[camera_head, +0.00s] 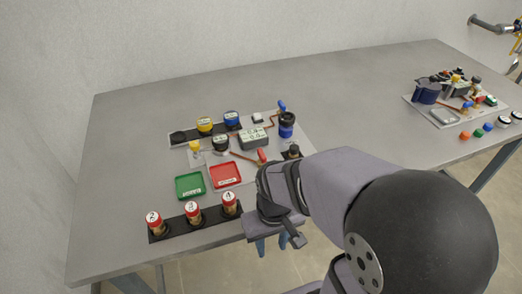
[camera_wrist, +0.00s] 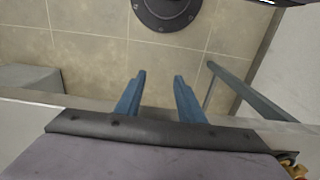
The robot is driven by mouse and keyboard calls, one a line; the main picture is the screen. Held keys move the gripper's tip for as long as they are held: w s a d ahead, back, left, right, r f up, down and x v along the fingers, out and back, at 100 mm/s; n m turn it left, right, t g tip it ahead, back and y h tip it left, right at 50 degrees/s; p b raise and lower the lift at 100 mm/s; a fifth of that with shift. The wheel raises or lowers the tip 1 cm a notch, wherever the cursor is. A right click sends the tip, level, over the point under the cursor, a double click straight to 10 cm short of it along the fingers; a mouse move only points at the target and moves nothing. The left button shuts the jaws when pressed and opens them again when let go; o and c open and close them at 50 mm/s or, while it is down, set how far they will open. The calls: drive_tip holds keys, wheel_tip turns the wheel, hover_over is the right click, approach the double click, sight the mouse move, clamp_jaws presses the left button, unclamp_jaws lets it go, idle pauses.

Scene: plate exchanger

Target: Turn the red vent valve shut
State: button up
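A small red handle (camera_head: 261,155), which looks like the red vent valve, stands at the end of a copper pipe on the grey board near the middle of the table. My arm is just right of it, and its exact angle is too small to tell. My gripper (camera_head: 272,246) is at the table's front edge, nearer the camera than the red handle and apart from it. In the wrist view my gripper (camera_wrist: 160,77) shows two blue fingers spread apart with nothing between them. They point at the tiled floor, and the valve is not in that view.
A red tray (camera_head: 224,174) and a green tray (camera_head: 190,185) lie left of the handle. A black rack (camera_head: 175,229) holds numbered red-topped parts at the front. A dark blue cylinder (camera_head: 287,126) and a blue-handled valve (camera_head: 282,106) stand behind. The back of the table is clear.

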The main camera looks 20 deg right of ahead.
drive_tip(key=w+d+r+n+h+p, duration=0.1)
drive_tip(key=d+r+n+p, duration=0.1)
drive_tip(key=d+r+p, duration=0.3)
wheel_tip(320, 180, up, 12)
drive_tip(key=m+y+p, duration=0.1)
drive_tip(key=m+p, duration=0.1)
drive_tip(key=p, duration=0.7)
hover_over(262, 153)
drive_tip(key=shift+w+r, duration=0.1)
drive_tip(key=shift+r, duration=0.1)
drive_tip(key=shift+f+p, duration=1.05)
drive_tip(key=shift+f, duration=2.65)
clamp_jaws()
